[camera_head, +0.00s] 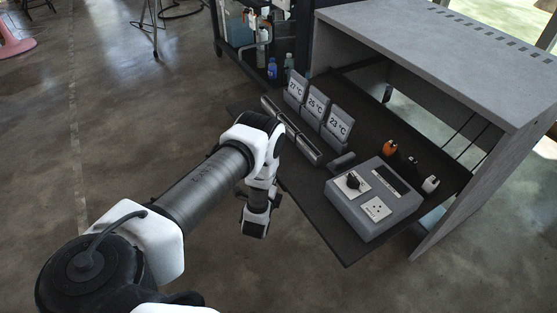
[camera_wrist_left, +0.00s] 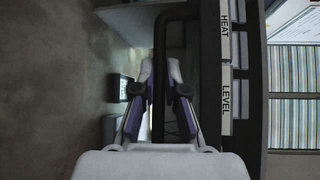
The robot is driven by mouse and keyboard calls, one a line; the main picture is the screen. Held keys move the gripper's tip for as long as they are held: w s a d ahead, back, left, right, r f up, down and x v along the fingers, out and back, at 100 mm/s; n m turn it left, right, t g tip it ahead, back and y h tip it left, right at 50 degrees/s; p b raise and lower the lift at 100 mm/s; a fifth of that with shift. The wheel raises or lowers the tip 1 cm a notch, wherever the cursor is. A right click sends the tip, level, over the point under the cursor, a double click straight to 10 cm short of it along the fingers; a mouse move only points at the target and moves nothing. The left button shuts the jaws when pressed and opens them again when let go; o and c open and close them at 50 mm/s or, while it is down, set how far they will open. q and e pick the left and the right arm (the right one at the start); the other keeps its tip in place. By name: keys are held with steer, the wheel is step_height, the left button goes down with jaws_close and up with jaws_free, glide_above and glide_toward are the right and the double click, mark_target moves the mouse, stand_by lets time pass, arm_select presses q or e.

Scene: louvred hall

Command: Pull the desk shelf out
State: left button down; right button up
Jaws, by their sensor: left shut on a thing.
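The desk shelf (camera_head: 310,190) is a dark flat board that sticks out from under the grey desk top (camera_head: 440,45). In the left wrist view, a dark handle (camera_wrist_left: 160,40) runs along the shelf's edge (camera_wrist_left: 250,110), beside white labels reading HEAT and LEVEL. My left gripper (camera_wrist_left: 160,80) has its two fingers on either side of this handle and is shut on it. In the head view my left arm reaches to the shelf's near left side; the fingertips and handle cannot be made out there. My right gripper is in neither view.
A dark rack (camera_head: 235,55) with bottles stands behind.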

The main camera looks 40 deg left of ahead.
arm_select(q)
steer(key=shift+s+a, duration=0.2)
steer(key=shift+s, duration=0.25)
steer(key=c, duration=1.5)
jaws_free()
steer(key=shift+w, duration=0.1)
steer(key=v, duration=1.2)
steer(key=shift+f, duration=0.15)
